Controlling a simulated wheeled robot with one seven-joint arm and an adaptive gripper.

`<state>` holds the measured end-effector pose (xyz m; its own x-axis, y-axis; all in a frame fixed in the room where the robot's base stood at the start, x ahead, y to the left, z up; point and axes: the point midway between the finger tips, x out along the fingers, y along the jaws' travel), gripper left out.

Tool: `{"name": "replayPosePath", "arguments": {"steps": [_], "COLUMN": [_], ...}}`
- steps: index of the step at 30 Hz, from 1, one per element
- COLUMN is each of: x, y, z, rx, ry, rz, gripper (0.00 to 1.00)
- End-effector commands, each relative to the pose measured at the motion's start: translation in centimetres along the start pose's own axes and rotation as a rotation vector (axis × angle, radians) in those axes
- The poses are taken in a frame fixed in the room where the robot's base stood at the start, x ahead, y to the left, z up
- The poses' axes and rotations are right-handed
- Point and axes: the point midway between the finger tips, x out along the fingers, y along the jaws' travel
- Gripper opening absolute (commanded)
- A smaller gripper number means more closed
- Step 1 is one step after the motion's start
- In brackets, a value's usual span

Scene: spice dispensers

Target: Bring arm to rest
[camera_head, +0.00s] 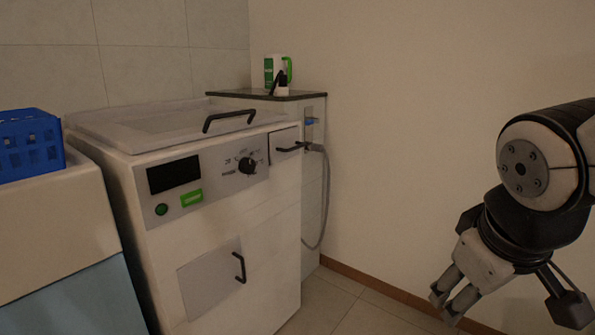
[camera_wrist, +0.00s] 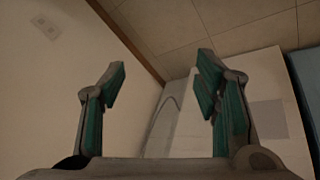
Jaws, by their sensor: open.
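My gripper (camera_head: 450,302) is at the lower right of the head view, hanging from my arm and pointing down to the left. It is in free air, apart from the machine and in front of the bare wall. In the wrist view my gripper (camera_wrist: 157,85) shows two green-padded fingers spread wide with nothing between them. The gripper is open and empty.
A white machine (camera_head: 215,235) with a lid, knob and black handles stands left of centre. Behind it, a ledge (camera_head: 262,95) bears a green-and-white container (camera_head: 270,70). A blue crate (camera_head: 28,148) sits at far left. The floor (camera_head: 345,312) is clear.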

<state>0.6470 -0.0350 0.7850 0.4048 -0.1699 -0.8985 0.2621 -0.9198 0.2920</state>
Motion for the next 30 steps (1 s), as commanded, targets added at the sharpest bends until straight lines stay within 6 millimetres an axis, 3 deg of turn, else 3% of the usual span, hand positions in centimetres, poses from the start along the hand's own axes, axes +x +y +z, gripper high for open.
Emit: {"name": "replayPosePath", "arguments": {"steps": [1,3,12,22,30], "x": [-0.8,-1.6,-5.0,-9.2,-14.6], "y": [-1.1,-2.5,-8.6,-6.6,-4.4], "z": [2.5,5.6,15.5,12.4,9.2], "rx": [0.061,0.134,0.350,0.351,0.353], "ry": [-0.048,-0.118,-0.367,-0.329,-0.274], "rz": [-0.031,-0.074,-0.233,-0.225,-0.216], "gripper": [0.57,0.57,0.57,0.57,0.57]}}
